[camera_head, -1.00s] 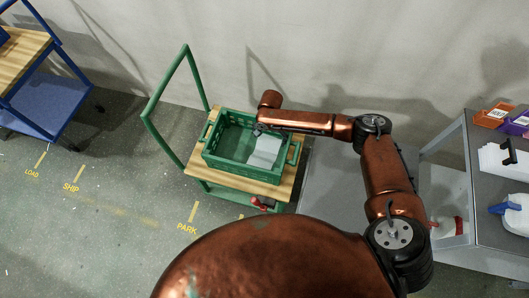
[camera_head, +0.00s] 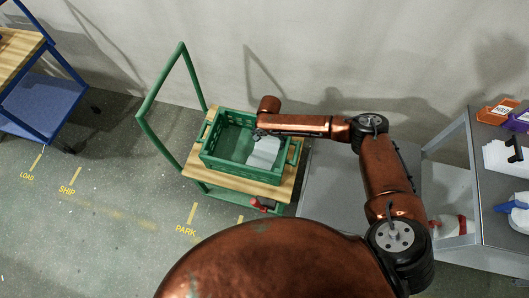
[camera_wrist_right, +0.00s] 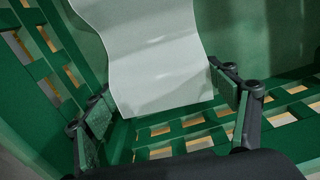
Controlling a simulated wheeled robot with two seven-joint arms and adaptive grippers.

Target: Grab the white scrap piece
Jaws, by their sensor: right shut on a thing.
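The white scrap piece (camera_head: 264,152) is a wavy, corrugated sheet inside the green crate (camera_head: 235,173), towards its right end. In the right wrist view, the white scrap piece (camera_wrist_right: 150,55) stretches up between the two finger pads, its lower edge near them. My right gripper (camera_head: 258,135) reaches down into the crate and is small in the head view. In the wrist view, my right gripper (camera_wrist_right: 162,105) is shut on the piece, its fingers wide apart at the sheet's sides. My left gripper is not in view.
The crate stands on a wooden-topped cart (camera_head: 286,188) with a green handle (camera_head: 158,85). A grey shelf unit (camera_head: 470,170) with bins and bottles is at right. A blue cart (camera_head: 45,100) is at far left. Open floor lies between the carts.

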